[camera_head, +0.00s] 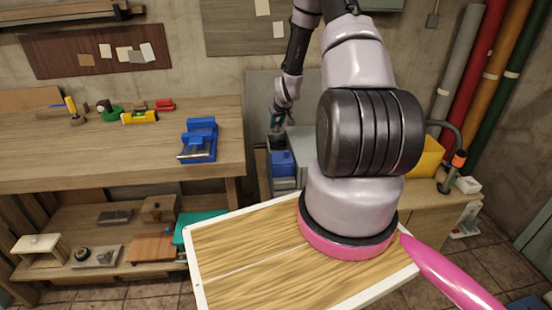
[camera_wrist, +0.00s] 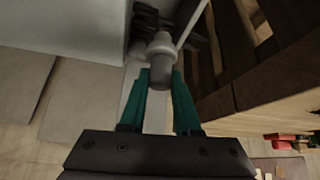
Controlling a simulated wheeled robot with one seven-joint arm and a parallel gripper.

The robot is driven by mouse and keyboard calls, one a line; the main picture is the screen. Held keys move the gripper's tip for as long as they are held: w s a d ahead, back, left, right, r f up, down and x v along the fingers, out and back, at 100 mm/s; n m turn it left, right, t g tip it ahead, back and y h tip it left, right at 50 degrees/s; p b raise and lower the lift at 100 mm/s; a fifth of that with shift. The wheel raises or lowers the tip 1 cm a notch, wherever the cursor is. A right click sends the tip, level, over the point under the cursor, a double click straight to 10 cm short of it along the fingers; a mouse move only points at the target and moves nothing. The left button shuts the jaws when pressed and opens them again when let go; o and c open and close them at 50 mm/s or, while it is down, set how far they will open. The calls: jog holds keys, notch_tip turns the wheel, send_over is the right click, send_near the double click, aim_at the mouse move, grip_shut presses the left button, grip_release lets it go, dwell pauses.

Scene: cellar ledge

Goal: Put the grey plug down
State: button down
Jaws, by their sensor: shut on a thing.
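The grey plug (camera_wrist: 160,68) is between the green fingertips of my gripper (camera_wrist: 161,80) in the wrist view. It has a lighter, rounded collar at its far end, and a thin pale rod or cord runs up from near it. My gripper is shut on the plug. In the head view my gripper (camera_head: 277,122) is small and far off, above an open grey compartment with a blue thing (camera_head: 283,163) in it. The plug cannot be made out clearly in the head view. What lies directly under the plug is not clear.
A wooden workbench (camera_head: 90,155) stands left, with a blue vise (camera_head: 199,140) and several small tools. A grey panel (camera_head: 303,148) is right of the compartment. A yellow bin (camera_head: 427,158) and a dark bent pipe (camera_head: 455,150) stand further right. My arm hides part of the middle.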

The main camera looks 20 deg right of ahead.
aim_at(279, 131)
jog(key=f, duration=0.3)
jog(key=d+f, duration=0.1)
jog(key=f, duration=0.1)
jog(key=shift+w+f, duration=0.2)
jog(key=shift+f, duration=0.15)
jog(key=shift+d+f, duration=0.1)
jog(key=shift+f, duration=2.3)
jog(key=c, duration=0.9)
grip_release()
jog(key=shift+f, duration=0.15)
